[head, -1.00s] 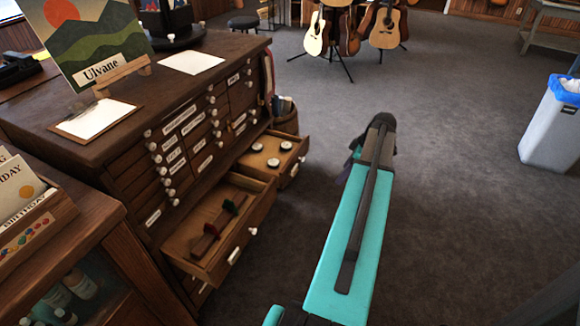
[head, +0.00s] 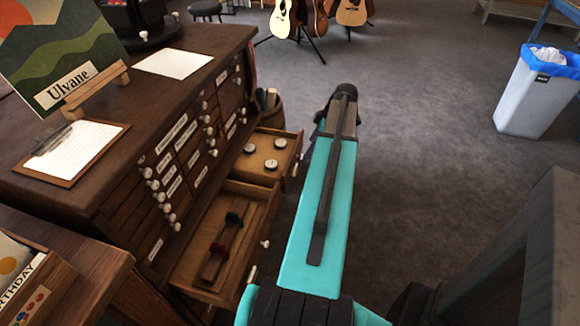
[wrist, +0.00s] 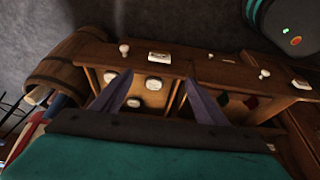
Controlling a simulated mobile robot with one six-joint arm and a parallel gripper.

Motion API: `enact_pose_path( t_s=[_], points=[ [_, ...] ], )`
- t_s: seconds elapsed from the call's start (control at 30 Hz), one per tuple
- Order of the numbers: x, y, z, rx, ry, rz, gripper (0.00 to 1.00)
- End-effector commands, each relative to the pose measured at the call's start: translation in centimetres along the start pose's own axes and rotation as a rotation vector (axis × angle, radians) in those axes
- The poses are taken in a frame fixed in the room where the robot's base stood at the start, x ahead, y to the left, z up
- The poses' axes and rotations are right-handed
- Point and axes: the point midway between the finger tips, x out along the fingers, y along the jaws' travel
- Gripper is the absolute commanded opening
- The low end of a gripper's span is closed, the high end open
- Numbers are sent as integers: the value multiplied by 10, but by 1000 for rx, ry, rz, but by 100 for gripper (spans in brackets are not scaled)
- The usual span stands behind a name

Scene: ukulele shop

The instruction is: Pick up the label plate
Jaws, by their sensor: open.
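Several white label plates show on the dark wooden cabinet's drawer fronts, one of them a lettered plate (head: 171,133) in the head view. In the wrist view one small pale label plate (wrist: 159,57) is on the front of an open drawer, and another (wrist: 300,84) is on the front farther right. I cannot tell which one the task means. My gripper (wrist: 160,92) is open and empty, its two purple-grey fingers apart, pointing toward the open drawers. In the head view my arm hides most of the gripper.
The far open drawer (head: 262,172) holds three round white-topped pieces. The nearer open drawer (head: 187,276) holds a wooden bar with red and green pieces. A barrel (wrist: 72,66) stands beside the cabinet. A white bin (head: 535,95) is far right; the carpet between is clear.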

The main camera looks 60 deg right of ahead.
Motion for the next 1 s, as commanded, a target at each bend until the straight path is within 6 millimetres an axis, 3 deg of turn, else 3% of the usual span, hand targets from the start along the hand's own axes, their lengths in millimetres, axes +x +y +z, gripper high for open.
enact_pose_path(
  t_s=[0.57, 1.0],
  points=[
    [4, 2, 5, 8, 0, 2, 67],
    [53, 2, 6, 9, 0, 1, 67]
  ],
)
